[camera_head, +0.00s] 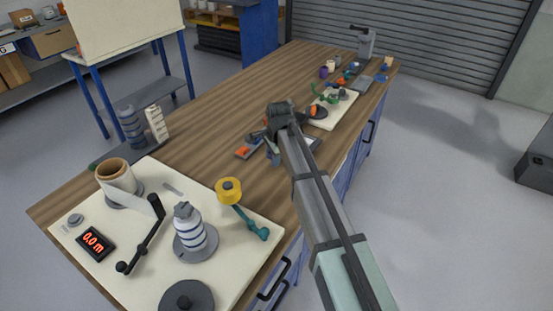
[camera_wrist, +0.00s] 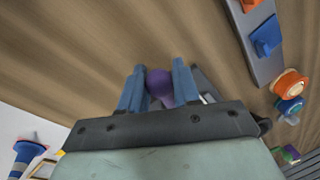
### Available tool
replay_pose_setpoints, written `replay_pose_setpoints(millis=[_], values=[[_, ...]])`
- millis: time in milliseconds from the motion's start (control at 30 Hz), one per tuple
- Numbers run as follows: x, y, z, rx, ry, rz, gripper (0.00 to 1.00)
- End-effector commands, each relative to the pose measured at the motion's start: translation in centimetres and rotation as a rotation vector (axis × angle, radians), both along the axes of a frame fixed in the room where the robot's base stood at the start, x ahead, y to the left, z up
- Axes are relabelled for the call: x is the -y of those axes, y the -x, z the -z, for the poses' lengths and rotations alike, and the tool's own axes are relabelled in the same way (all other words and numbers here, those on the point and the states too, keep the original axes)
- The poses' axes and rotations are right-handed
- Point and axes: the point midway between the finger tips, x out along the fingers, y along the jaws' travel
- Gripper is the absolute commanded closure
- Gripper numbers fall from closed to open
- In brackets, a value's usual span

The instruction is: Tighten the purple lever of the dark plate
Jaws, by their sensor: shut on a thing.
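My gripper (camera_wrist: 159,88) reaches down to the wooden table in the wrist view. Its two blue fingers are closed around a rounded purple piece (camera_wrist: 160,84), which looks like the purple lever's knob. The rest of that lever is hidden by the gripper. A grey edge (camera_wrist: 207,82) shows just right of the fingers; I cannot tell whether it is the dark plate. In the head view, my gripper (camera_head: 273,150) is low over the table's middle, and the purple piece is hidden there.
A grey plate (camera_wrist: 268,68) with blue (camera_wrist: 265,36) and orange levers lies at right in the wrist view. An orange roller (camera_wrist: 291,82) stands beyond it. In the head view, a cream board (camera_head: 135,255) with rollers fills the near end. Bare wood (camera_head: 200,120) lies left of my gripper.

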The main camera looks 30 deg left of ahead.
Motion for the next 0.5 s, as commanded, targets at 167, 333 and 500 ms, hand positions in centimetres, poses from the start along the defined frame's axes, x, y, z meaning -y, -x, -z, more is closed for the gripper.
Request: replay_pose_setpoints(millis=[167,333,500], values=[[-1.4,-0.6,0.0,0.001,0.000,0.166,1.00],[-2.3,-1.3,0.0,0.002,0.000,0.327,1.00],[-3.2,-2.1,0.0,0.002,0.000,0.483,1.00]])
